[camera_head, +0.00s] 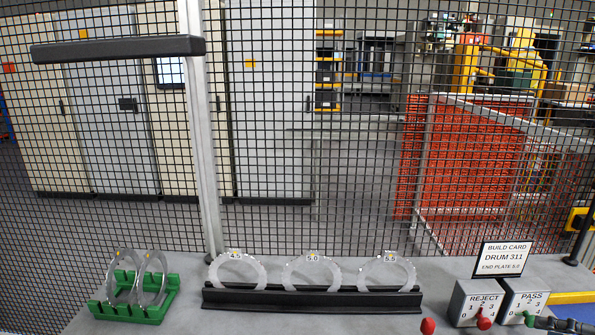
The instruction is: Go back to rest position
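Neither of my grippers shows in the head view. A green rack (131,308) at the front left of the grey table (200,290) holds clear ring plates (152,278) upright. A black rack (310,302) in the middle holds three clear toothed ring plates upright: one marked 4.5 (236,272), one marked 5.0 (311,273) and one marked 5.5 (389,271). A build card (502,259) at the right reads "DRUM 311, END PLATE 5.0".
A REJECT box (476,302) and a PASS box (524,299) with numbered faces stand at the right. A red knob (428,326) shows at the bottom edge. A black mesh fence (340,180) rises behind the table. The table between the black rack and the REJECT box is mostly bare.

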